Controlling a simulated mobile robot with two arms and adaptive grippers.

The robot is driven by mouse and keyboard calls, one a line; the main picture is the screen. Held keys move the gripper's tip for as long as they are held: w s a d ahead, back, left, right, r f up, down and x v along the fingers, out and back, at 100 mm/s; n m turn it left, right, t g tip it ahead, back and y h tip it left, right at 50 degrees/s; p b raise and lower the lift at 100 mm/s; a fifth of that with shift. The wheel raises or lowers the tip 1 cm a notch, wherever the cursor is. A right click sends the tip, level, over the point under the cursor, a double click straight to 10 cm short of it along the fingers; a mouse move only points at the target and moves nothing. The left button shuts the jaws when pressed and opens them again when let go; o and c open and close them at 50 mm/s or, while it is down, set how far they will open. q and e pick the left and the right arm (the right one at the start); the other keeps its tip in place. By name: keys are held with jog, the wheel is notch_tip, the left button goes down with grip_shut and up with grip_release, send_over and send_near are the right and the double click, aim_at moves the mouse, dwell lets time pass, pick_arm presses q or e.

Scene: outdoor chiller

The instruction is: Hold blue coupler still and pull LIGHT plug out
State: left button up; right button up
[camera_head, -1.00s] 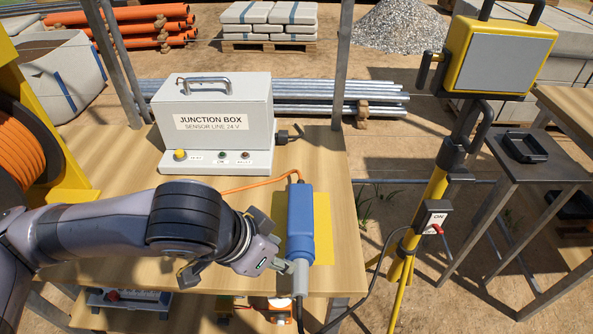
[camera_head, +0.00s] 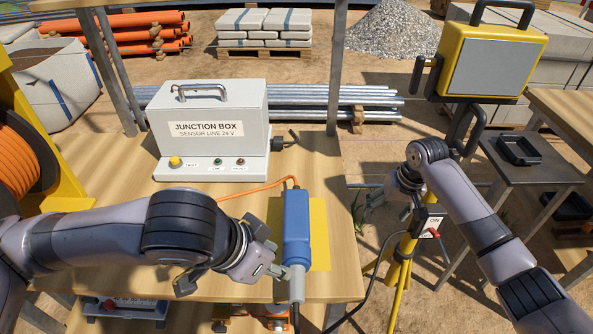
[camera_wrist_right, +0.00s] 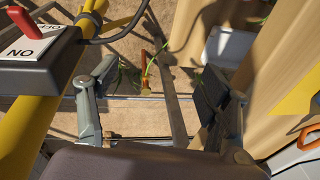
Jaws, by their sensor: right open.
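The blue coupler (camera_head: 298,228) lies lengthwise on a yellow patch (camera_head: 319,235) on the wooden table. An orange cable enters its far end. A grey plug (camera_head: 297,286) is at its near end, with a black cable below; no LIGHT label is readable. My left gripper (camera_head: 279,271) is at the left side of the coupler's near end, close to the plug; its fingers are partly hidden, so I cannot tell whether it grips. My right gripper (camera_head: 405,207) is right of the table, by the yellow stand. In the right wrist view it (camera_wrist_right: 150,98) is open and empty.
The switch box (camera_head: 430,222) on the yellow stand is close to my right gripper; it also shows in the right wrist view (camera_wrist_right: 40,45). The junction box (camera_head: 210,128) stands behind the coupler. A black cable (camera_head: 372,285) hangs between table and stand.

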jog(key=s+a+r+g, duration=0.1)
jog(key=s+a+r, duration=0.1)
jog(key=a+r, duration=1.3)
notch_tip(320, 180, up, 6)
jog(key=h, duration=0.2)
send_over(296, 229)
jog(key=w, duration=0.3)
jog(key=shift+n+g, duration=0.3)
jog(key=shift+n, duration=0.1)
notch_tip(296, 229, down, 17)
jog(key=shift+r, duration=0.1)
jog(key=shift+c, duration=0.4)
grip_shut()
